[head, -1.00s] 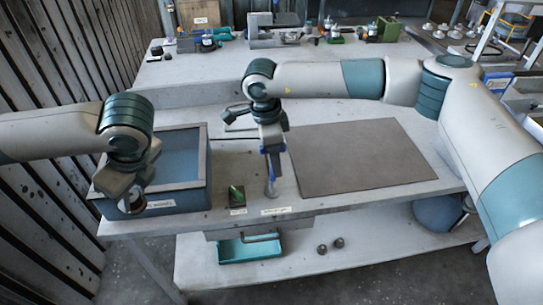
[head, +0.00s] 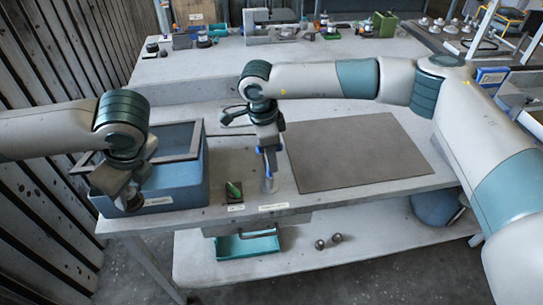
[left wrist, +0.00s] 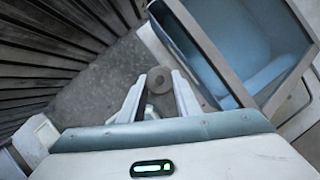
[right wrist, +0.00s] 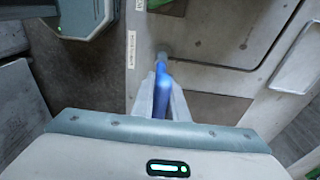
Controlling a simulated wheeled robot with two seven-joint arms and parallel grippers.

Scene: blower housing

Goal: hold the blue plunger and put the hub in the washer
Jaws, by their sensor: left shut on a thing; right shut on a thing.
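My left gripper (left wrist: 160,92) is shut on the hub (left wrist: 159,80), a dark grey round piece with a hole in its middle. In the head view my left gripper (head: 131,199) is at the front left corner of the washer (head: 180,190), a blue box with a label on its front. The hub is outside the washer's opening. A grey frame (head: 188,153) lies at an angle over the washer's top. My right gripper (right wrist: 161,98) is shut on the blue plunger (right wrist: 162,76), upright at the bench front in the head view. Its lower end is hard to make out.
A green piece in a dark holder (head: 234,190) stands between the washer and the plunger. A brown mat (head: 355,155) lies clear at the right. Below are a teal tray (head: 246,246) and two small round parts (head: 328,242) on the lower shelf.

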